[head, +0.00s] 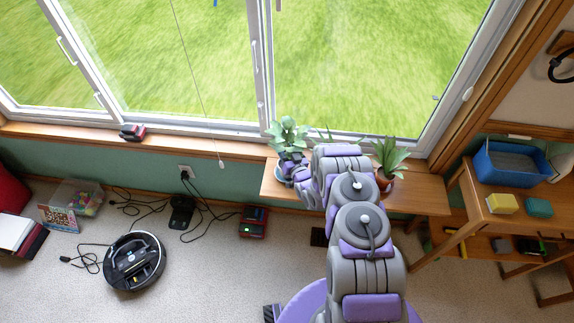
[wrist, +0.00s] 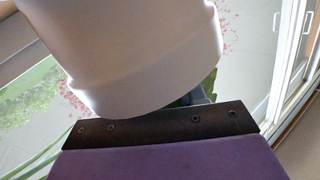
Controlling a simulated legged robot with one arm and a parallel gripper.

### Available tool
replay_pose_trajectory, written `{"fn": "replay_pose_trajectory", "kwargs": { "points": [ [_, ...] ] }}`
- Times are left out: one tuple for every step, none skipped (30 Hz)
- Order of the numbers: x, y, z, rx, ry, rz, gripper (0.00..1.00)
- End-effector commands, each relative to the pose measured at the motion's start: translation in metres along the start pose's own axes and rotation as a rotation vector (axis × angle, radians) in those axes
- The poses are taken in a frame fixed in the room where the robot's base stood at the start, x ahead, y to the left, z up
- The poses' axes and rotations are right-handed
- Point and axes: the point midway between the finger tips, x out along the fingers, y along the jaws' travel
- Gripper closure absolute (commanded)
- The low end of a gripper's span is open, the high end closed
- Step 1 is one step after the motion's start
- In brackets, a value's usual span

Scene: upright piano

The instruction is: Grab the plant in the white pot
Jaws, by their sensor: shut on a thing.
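A plant with broad grey-green leaves (head: 288,133) stands at the left end of the wooden shelf under the window. My gripper (head: 291,168) is at this plant, and my arm hides much of its pot. In the wrist view, a large smooth white pot (wrist: 140,55) fills the upper middle, tilted in the picture. It sits right against the dark edge of my gripper (wrist: 160,125). My gripper is shut on the white pot. Its leaves are mostly out of the wrist view.
A spiky plant in a brownish pot (head: 388,160) stands right of my arm on the shelf (head: 425,193). More leaves show behind my arm. The window is close behind. A desk with a blue bin (head: 512,162) stands right. A robot vacuum (head: 135,260) and cables lie on the floor.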

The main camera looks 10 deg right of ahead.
Motion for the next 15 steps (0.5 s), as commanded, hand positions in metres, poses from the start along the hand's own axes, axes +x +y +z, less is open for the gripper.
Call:
{"fn": "replay_pose_trajectory", "kwargs": {
  "points": [
    [-0.0001, 0.0003, 0.0000, 0.000, 0.000, 0.001, 0.86],
    [-0.0001, 0.0003, 0.0000, 0.000, 0.000, 0.001, 0.89],
    [-0.0001, 0.0003, 0.0000, 0.000, 0.000, 0.001, 0.93],
    [-0.0001, 0.0003, 0.0000, 0.000, 0.000, 0.001, 0.96],
    [-0.0001, 0.0003, 0.0000, 0.000, 0.000, 0.001, 0.99],
    [-0.0001, 0.0003, 0.0001, 0.000, 0.000, 0.001, 1.00],
    [-0.0001, 0.0003, 0.0001, 0.000, 0.000, 0.001, 1.00],
    [-0.0001, 0.0003, 0.0001, 0.000, 0.000, 0.001, 1.00],
    [-0.0001, 0.0003, 0.0001, 0.000, 0.000, 0.001, 1.00],
    [-0.0001, 0.0003, 0.0001, 0.000, 0.000, 0.001, 1.00],
    [-0.0001, 0.0004, 0.0000, 0.000, 0.000, 0.001, 1.00],
    [-0.0001, 0.0004, 0.0000, 0.000, 0.000, 0.001, 1.00],
    [0.0000, 0.0003, -0.0001, 0.000, 0.000, 0.001, 1.00],
    [0.0000, 0.0004, -0.0001, 0.000, 0.000, 0.001, 1.00],
    [0.0000, 0.0003, -0.0001, 0.000, 0.000, 0.001, 1.00]
  ]
}}
